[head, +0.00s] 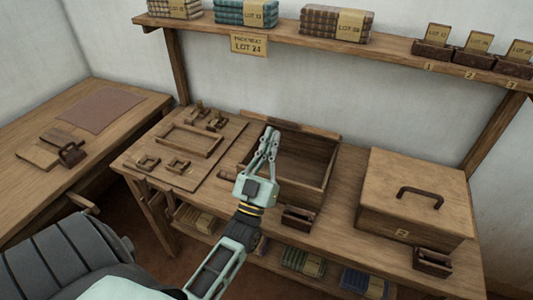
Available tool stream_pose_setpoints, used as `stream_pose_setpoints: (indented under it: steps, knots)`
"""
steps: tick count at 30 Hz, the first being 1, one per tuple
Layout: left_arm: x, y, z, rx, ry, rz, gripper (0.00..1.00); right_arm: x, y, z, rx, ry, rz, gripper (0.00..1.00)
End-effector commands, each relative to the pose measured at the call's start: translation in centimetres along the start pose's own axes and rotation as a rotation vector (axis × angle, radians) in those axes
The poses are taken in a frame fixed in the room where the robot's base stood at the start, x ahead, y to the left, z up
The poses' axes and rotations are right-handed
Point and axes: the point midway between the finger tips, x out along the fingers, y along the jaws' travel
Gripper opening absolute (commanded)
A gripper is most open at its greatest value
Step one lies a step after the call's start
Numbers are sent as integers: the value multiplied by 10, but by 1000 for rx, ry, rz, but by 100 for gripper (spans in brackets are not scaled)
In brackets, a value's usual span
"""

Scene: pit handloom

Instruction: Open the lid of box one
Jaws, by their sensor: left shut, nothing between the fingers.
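An open wooden box (318,170) stands in the middle of the workbench, its dark inside showing. No number shows on it; the closed box to its right is marked 2, so this one looks like box one. No lid covers its opening; a wooden edge (304,132) shows along its back, and I cannot tell if that is the raised lid. My left gripper (270,134) is shut and empty, with its fingers up in front of the box's left part, hiding some of it. I cannot tell whether it touches the box. My right gripper is not in view.
The closed box two (390,180) has a dark handle on its lid. Small holders (298,217) stand before the boxes. A board with wooden fittings (215,165) lies left. A shelf (400,48) with bundles runs above. A side table (40,190) holds a mat.

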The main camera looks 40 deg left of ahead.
Motion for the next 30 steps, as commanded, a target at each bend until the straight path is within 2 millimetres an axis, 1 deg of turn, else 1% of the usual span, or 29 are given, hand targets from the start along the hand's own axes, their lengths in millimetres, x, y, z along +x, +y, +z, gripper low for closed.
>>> stream_pose_setpoints:
  steps: [1,5,16,20,23,26,30]
  knots:
    - [7,0,-1,0,0,0,0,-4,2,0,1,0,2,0]
    - [14,0,0,0,-1,0,0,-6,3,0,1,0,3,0]
    - [15,0,1,-1,-2,0,0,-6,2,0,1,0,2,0]
    - [17,0,-1,-1,-7,0,0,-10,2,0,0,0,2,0]
    - [22,0,-4,-1,-20,-1,0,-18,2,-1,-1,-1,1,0]
    - [31,0,-8,-1,-44,-1,0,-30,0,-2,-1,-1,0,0]
    - [48,0,-15,-1,-94,-1,0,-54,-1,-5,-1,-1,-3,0]
